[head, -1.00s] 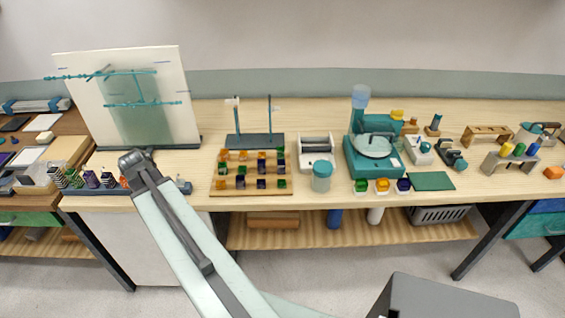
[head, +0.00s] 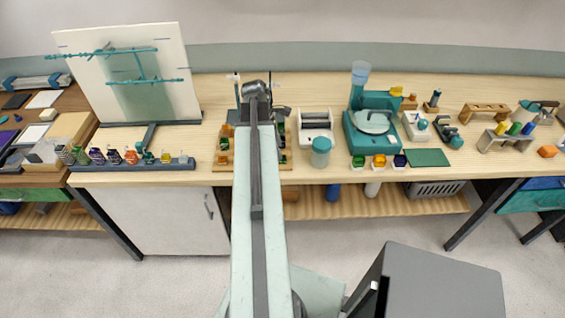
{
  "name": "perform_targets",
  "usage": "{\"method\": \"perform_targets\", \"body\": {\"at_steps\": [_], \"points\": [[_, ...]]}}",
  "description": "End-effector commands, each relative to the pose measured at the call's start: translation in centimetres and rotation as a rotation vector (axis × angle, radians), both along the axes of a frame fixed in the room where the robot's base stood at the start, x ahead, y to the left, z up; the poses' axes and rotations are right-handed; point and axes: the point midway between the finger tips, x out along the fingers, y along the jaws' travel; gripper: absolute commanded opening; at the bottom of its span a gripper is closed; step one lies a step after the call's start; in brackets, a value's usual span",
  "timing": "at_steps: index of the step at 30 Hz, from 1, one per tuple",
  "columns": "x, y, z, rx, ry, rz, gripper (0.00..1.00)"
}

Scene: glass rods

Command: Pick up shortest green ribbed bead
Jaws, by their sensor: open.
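A long grey rack (head: 135,166) stands at the front left of the bench with a row of small pieces. At its left end are two green pieces with pale stripes, one (head: 65,154) beside the other (head: 80,155); they look ribbed, but are too small to compare surely in height. Purple, orange, teal and yellow pieces follow to the right. My gripper (head: 256,90) is open at the far end of my outstretched arm, over the back middle of the bench, well right of the rack. It holds nothing that I can see; its fingertips are hard to make out.
A wooden board with coloured cubes (head: 222,159) is partly hidden behind my arm. A white panel (head: 175,75) with teal rods stands behind the rack. Right of my arm are a teal-lidded jar (head: 320,152) and a teal machine (head: 372,130). Bare bench lies between rack and board.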

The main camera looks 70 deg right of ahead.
Motion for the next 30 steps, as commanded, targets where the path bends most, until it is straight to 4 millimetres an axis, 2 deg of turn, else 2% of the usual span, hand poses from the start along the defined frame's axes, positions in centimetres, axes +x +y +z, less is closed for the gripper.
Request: {"method": "perform_targets", "body": {"at_steps": [4,12,19,20,25,26,30], "points": [[-0.1,-0.1,-0.9,0.000,0.000,-0.001,0.55],[-1.1,-0.6,-5.1,-0.001,0.000,-0.003,0.55],[-1.2,-0.6,-4.8,0.000,0.000,-0.002,0.55],[-1.2,-0.6,-4.8,0.000,0.000,-0.002,0.52],[-1.2,-0.6,-4.8,0.000,0.000,-0.002,0.04],[-1.2,-0.6,-4.8,-0.001,0.000,-0.003,0.00],[-1.2,-0.7,-4.8,-0.001,0.000,-0.003,0.00]]}}
